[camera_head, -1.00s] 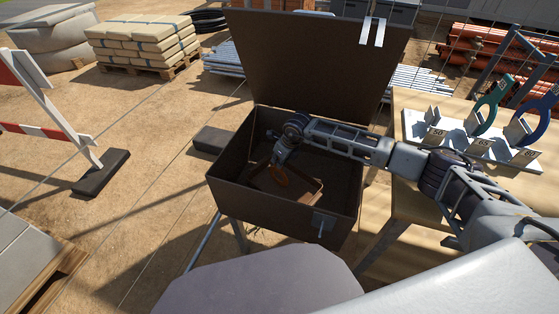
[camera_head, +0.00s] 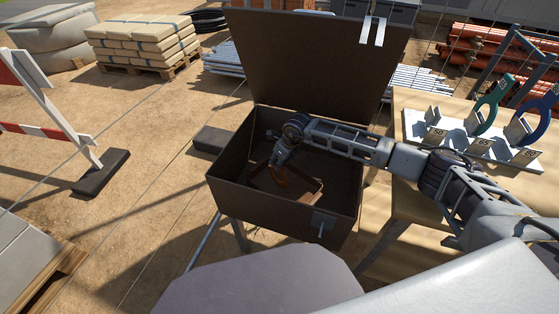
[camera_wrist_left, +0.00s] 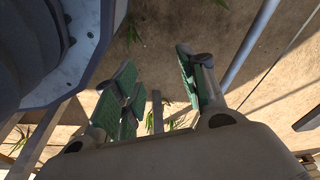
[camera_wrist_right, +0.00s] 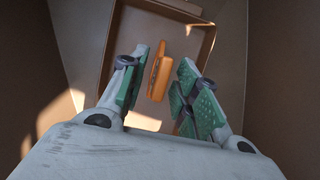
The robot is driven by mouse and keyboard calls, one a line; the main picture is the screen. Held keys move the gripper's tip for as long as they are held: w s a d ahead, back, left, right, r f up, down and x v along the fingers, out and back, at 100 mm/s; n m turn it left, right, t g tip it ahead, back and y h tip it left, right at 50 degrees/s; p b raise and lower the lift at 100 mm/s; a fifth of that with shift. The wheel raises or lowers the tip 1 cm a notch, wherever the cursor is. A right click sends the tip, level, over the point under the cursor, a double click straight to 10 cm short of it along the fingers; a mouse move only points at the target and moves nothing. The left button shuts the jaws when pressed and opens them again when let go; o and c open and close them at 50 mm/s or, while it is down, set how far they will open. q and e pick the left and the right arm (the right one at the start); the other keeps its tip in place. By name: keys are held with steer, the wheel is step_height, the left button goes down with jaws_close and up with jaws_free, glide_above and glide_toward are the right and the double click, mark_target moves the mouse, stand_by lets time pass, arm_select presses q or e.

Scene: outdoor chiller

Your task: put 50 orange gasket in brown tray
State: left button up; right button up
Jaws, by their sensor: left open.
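The orange gasket (camera_head: 279,178) is low inside the brown tray, below my right gripper (camera_head: 280,162). In the right wrist view the orange gasket (camera_wrist_right: 158,76) stands between the fingers of my right gripper (camera_wrist_right: 162,88), seen nearly edge-on. Gaps show on both sides of it, so the fingers look open. The brown tray (camera_head: 318,192) sits inside the brown box, and its rim (camera_wrist_right: 210,48) frames the gasket in the right wrist view. My left gripper (camera_wrist_left: 160,75) is open and empty above the ground. It is out of the head view.
The brown metal box (camera_head: 260,196) has its lid (camera_head: 310,60) raised behind. At right, a white rack (camera_head: 465,142) on a wooden table (camera_head: 405,190) holds a teal ring (camera_head: 487,108) and a blue ring (camera_head: 533,118). The place marked 50 is empty. My right arm crosses the box's right wall.

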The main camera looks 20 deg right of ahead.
steer(key=shift+r, duration=0.1)
steer(key=shift+r, duration=0.2)
arm_select(q)
steer(key=f, duration=0.1)
steer(key=s+a+f+p, duration=0.1)
steer(key=s+a+f, duration=0.1)
steer(key=shift+f, duration=0.25)
arm_select(e)
steer(key=v, duration=1.1)
steer(key=shift+r, duration=0.3)
arm_select(q)
steer(key=shift+w+d+r, duration=0.1)
arm_select(e)
steer(key=shift+s+d, duration=0.1)
